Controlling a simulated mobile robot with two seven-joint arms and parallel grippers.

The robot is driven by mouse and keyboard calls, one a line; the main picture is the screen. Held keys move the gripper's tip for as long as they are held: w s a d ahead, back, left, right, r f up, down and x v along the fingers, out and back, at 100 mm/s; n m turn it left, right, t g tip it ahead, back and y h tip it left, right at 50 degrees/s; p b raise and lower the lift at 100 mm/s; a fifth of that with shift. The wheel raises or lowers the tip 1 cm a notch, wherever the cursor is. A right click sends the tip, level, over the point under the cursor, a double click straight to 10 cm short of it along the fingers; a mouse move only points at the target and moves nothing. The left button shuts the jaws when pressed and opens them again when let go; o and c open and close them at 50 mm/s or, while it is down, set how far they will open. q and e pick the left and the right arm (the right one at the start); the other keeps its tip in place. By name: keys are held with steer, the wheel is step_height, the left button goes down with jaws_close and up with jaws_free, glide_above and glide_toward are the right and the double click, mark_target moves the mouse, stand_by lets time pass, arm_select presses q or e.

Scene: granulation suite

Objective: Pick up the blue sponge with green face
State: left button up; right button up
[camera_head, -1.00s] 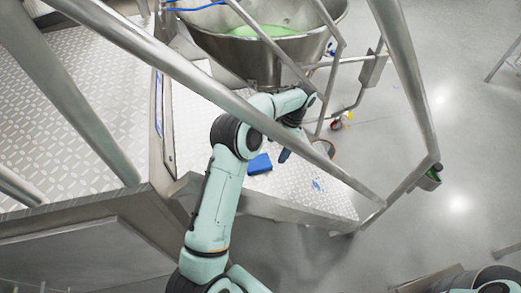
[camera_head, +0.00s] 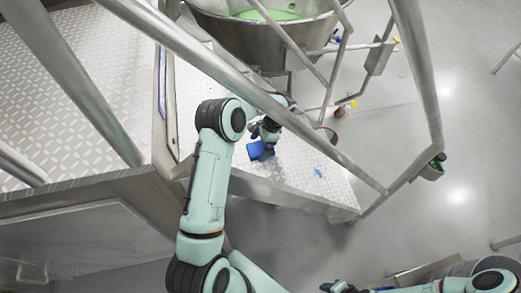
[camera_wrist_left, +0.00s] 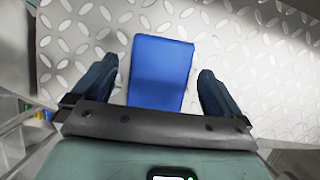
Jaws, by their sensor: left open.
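The blue sponge (camera_head: 254,151) lies on the patterned metal step of the platform, partly covered by my left gripper in the head view. In the left wrist view the sponge (camera_wrist_left: 161,68) shows a plain blue upper face; no green face is visible. My left gripper (camera_head: 263,150) is right at the sponge. In the wrist view its two dark fingers (camera_wrist_left: 158,76) are open, one on each side of the sponge with gaps between. My right gripper (camera_head: 338,287) shows only partly at the bottom edge, and its jaws cannot be made out.
Metal handrails (camera_head: 270,106) cross in front of and above my left arm. A steel hopper (camera_head: 265,37) with green contents stands behind the step. A small blue mark (camera_head: 318,172) lies on the step (camera_head: 290,168) to the right. Open grey floor (camera_head: 455,120) lies at the right.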

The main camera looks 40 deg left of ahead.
mark_target(258, 148)
arm_select(q)
steer(key=shift+s+a+f, duration=0.15)
steer(key=shift+f, duration=0.55)
steer(key=c, duration=1)
steer(key=shift+o, duration=0.2)
step_height(258, 148, up, 10)
